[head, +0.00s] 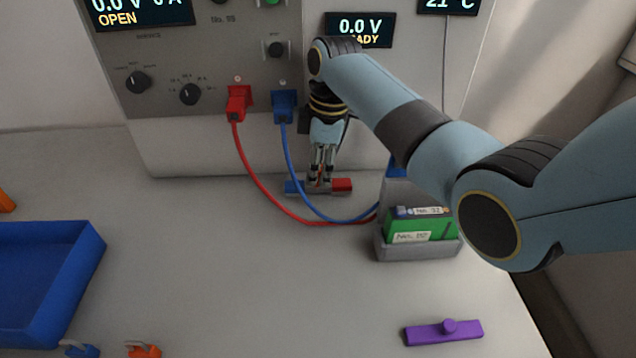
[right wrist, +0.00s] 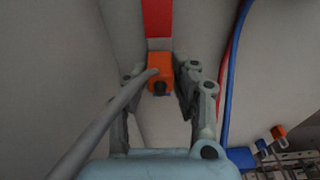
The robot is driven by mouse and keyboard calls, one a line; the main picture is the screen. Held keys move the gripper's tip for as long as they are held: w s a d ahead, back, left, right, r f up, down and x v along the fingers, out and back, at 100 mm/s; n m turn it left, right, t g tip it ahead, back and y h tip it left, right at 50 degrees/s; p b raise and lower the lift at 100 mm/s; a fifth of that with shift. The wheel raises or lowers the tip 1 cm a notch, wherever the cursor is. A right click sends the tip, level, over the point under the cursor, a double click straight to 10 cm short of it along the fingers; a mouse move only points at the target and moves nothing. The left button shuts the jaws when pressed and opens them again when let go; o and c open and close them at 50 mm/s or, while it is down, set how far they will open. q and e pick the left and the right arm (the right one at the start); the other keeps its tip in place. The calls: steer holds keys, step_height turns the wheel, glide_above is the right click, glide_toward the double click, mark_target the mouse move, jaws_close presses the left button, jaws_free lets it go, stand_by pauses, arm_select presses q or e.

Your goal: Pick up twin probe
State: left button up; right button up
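What looks like the twin probe is a bar with a blue end (head: 293,187) and a red end (head: 342,185), lying low in front of the cycler. My right gripper (head: 321,180) points down over its middle, with its fingers on either side. In the right wrist view, the fingers flank an orange block (right wrist: 160,66) with a dark round spot, and a red strip (right wrist: 157,18) shows beyond it. Only slim gaps show at most, and contact is not clear. My left gripper is not in view.
The cycler (head: 190,145) stands behind, with red (head: 238,104) and blue (head: 284,106) plugs and drooping cables. A grey holder (head: 418,250) with a green pack (head: 420,226) is at right. A purple bar (head: 443,332) and blue tray (head: 88,250) are nearer. The middle table is clear.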

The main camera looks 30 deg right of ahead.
jaws_close()
step_height(320, 180, up, 10)
steer(key=shift+r, duration=0.1)
stand_by(0.5)
